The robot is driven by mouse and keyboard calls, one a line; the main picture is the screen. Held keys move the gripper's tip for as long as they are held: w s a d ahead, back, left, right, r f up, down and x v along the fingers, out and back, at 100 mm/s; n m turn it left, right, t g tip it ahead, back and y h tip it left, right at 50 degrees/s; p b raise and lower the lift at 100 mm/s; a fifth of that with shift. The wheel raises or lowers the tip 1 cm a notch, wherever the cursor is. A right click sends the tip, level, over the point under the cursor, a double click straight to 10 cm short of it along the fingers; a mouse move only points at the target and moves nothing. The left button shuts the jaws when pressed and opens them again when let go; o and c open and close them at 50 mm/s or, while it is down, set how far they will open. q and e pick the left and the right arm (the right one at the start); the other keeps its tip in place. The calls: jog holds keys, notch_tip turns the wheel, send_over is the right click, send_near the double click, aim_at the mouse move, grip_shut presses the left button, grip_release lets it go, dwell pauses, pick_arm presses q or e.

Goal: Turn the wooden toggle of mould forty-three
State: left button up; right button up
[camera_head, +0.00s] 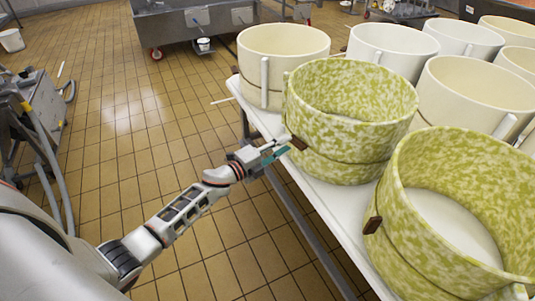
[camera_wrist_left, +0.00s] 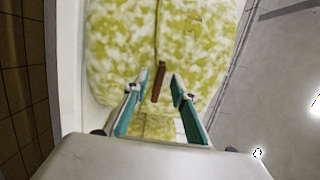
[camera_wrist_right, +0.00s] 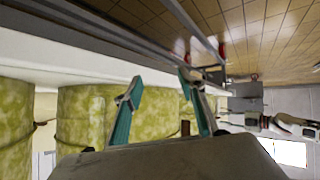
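A green-and-cream mottled round mould (camera_head: 340,125) stands on the white table, with a brown wooden toggle (camera_head: 298,143) on its near-left side. No number is readable. My left gripper (camera_head: 281,148) is at this toggle. In the left wrist view the open fingers stand either side of the toggle (camera_wrist_left: 158,84), which sits between the fingertips, apart from both as far as I can see. A second mottled mould (camera_head: 410,240) with its own toggle (camera_head: 373,225) stands nearer. My right gripper (camera_wrist_right: 158,88) is open and empty in its wrist view; it is outside the head view.
Several cream moulds (camera_head: 285,45) crowd the white table (camera_head: 335,195) behind and to the right. The tiled floor (camera_head: 130,130) left of the table is clear. A metal trough (camera_head: 185,25) stands at the back and a machine (camera_head: 40,105) at the left.

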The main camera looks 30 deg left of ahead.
pick_arm(q)
jog(key=v, duration=0.9)
